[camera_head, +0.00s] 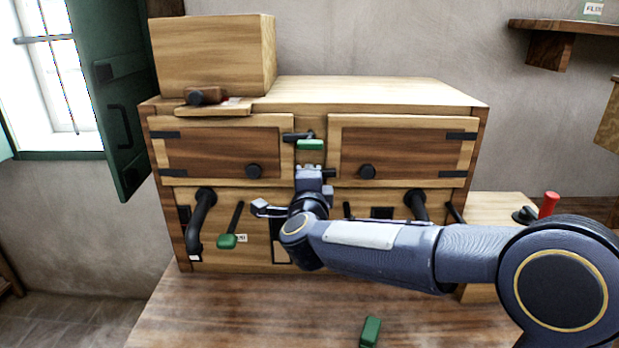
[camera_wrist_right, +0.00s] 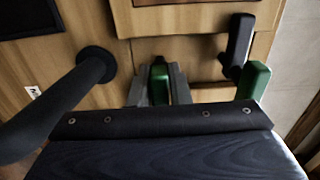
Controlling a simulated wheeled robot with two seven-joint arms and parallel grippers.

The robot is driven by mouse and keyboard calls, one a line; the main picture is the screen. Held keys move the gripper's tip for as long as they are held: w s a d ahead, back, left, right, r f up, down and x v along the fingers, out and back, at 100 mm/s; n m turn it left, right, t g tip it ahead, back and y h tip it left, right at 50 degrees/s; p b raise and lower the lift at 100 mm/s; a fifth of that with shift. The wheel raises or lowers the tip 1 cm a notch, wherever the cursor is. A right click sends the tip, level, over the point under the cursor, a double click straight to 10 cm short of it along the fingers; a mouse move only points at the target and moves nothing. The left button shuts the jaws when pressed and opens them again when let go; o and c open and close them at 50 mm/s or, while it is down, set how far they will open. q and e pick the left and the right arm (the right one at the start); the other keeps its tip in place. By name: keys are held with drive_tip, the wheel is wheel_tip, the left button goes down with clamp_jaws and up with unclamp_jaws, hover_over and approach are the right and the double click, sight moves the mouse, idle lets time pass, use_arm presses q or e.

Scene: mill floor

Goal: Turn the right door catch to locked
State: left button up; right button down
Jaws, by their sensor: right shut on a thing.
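A short black piece (camera_head: 330,173) beside the gripper reaches toward the right door and appears to be the right catch. Above it, another catch has a horizontal black bar (camera_head: 296,137) and a green tab (camera_head: 310,145). My left gripper is not in view.
A wooden box (camera_head: 210,57) stands on the cabinet's left top. Curved black handles (camera_head: 200,222) and a green-ended lever (camera_head: 228,241) jut from the lower front. A red handle (camera_head: 549,203) stands at right. A green block (camera_head: 371,331) is on the otherwise clear wooden surface in front.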

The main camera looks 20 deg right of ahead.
drive_tip(key=c, duration=1.4)
unclamp_jaws()
drive_tip(key=shift+c, duration=0.2)
drive_tip(key=shift+s, duration=0.1)
drive_tip(key=v, duration=0.7)
drive_tip(key=shift+s+b, duration=0.35)
drive_tip(key=shift+b, duration=0.05)
drive_tip(key=shift+a, duration=0.15)
